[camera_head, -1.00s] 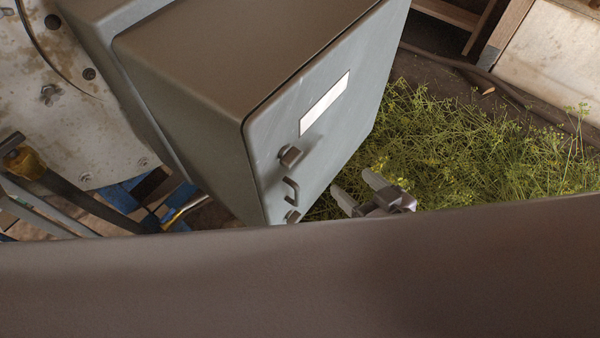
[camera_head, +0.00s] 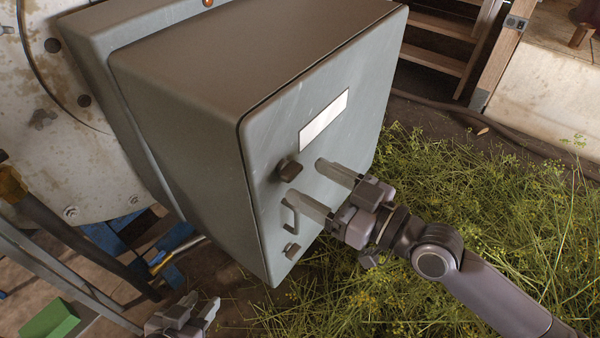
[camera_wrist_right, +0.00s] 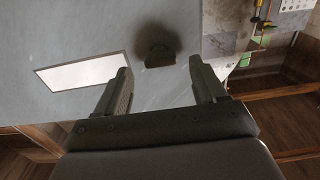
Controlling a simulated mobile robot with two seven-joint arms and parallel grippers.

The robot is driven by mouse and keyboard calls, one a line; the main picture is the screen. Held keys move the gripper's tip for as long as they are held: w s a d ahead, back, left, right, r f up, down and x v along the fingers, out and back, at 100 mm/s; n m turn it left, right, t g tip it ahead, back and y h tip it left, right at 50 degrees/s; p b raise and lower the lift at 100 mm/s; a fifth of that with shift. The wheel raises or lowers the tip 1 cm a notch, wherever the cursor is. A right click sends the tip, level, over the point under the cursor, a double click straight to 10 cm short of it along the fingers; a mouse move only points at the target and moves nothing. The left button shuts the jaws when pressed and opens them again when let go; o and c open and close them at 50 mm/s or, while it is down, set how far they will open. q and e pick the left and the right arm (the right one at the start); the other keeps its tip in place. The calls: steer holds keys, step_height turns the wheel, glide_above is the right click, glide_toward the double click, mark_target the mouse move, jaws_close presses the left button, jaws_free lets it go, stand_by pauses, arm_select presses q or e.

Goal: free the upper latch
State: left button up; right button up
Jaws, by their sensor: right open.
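A grey cabinet (camera_head: 250,120) has a front door with a white label (camera_head: 324,120). The upper latch (camera_head: 288,169), a small dark knob, sits on the door above a curved handle (camera_head: 290,217). A second, lower latch (camera_head: 292,250) is below the handle. My right gripper (camera_head: 294,182) is open in front of the door, its fingers pointing at the upper latch area. In the right wrist view, the upper latch (camera_wrist_right: 158,57) shows between the two open fingers, apart from both. My left gripper (camera_head: 203,300) is low at the bottom edge, open and empty.
Cut green herbs (camera_head: 430,200) cover the floor right of the cabinet. Wooden steps (camera_head: 440,55) stand at the back right. Metal bars (camera_head: 60,235) and a green block (camera_head: 52,318) are at the lower left. A stained pale panel (camera_head: 60,150) is behind the cabinet.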

mark_target(297, 175)
steer(key=shift+x, duration=1.75)
steer(key=c, duration=1.1)
steer(key=shift+o, duration=0.2)
